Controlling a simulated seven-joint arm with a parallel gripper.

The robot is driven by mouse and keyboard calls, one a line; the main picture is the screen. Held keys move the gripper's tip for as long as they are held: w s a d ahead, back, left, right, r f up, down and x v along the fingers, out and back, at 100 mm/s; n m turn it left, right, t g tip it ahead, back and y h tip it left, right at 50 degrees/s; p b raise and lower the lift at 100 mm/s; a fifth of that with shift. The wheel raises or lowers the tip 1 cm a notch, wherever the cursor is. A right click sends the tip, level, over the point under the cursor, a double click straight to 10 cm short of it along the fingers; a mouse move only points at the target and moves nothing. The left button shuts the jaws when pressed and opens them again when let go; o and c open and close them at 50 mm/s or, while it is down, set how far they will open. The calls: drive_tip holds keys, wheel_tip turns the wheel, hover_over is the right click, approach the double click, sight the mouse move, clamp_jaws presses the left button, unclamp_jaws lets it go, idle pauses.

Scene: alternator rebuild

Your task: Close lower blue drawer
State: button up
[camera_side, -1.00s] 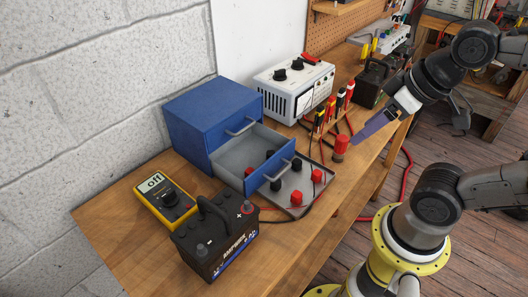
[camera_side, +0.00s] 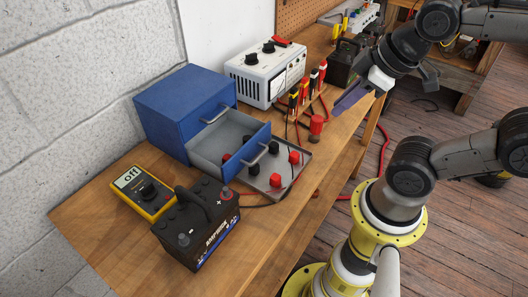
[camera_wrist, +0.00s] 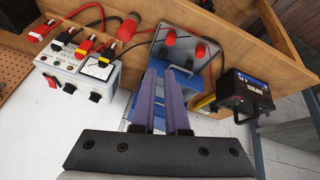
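The blue drawer cabinet (camera_side: 165,105) stands at the back of the wooden bench, against the wall. Its lower drawer (camera_side: 205,151) is pulled out, showing a grey inside, and its blue front with a metal handle (camera_side: 254,160) faces right. The upper drawer looks shut. My gripper (camera_side: 340,110), with purple fingers, hangs in the air to the right of the drawer, beyond the red post, touching nothing that I can see. In the wrist view the fingers (camera_wrist: 161,72) show a narrow gap with nothing between them. They hide part of the cabinet and drawer.
A grey tray (camera_side: 285,183) with red and black knobs lies beside and partly below the open drawer. A black battery (camera_side: 195,240) and yellow multimeter (camera_side: 145,195) stand in front. A white power supply (camera_side: 262,75), several clips (camera_side: 305,90) and a red post (camera_side: 316,125) stand behind.

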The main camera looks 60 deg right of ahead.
drive_tip(key=n, duration=0.2)
drive_tip(key=d+f+n, duration=0.1)
drive_tip(key=n, duration=0.1)
drive_tip(key=n+h, duration=0.1)
drive_tip(key=n, duration=0.1)
drive_tip(key=shift+d+f, duration=0.15)
drive_tip(key=shift+d, duration=0.25)
clamp_jaws()
drive_tip(key=w+a+f+n+t+y, duration=0.15)
drive_tip(key=a+n, duration=0.25)
drive_tip(key=n, duration=1)
drive_tip(key=s+a+f+n+t, duration=0.1)
drive_tip(key=a+f+n, duration=0.3)
drive_tip(key=n, duration=0.9)
drive_tip(key=shift+w+a+x, duration=0.1)
drive_tip(key=shift+a+x, duration=0.1)
drive_tip(key=shift+x, duration=2.25)
drive_tip(key=shift+w+a+x, duration=0.1)
drive_tip(key=shift+a+x, duration=0.1)
drive_tip(key=shift+x, duration=2.25)
drive_tip(key=shift+w+f, duration=0.15)
drive_tip(key=shift+w, duration=1.7)
drive_tip(key=shift+w+a, duration=0.1)
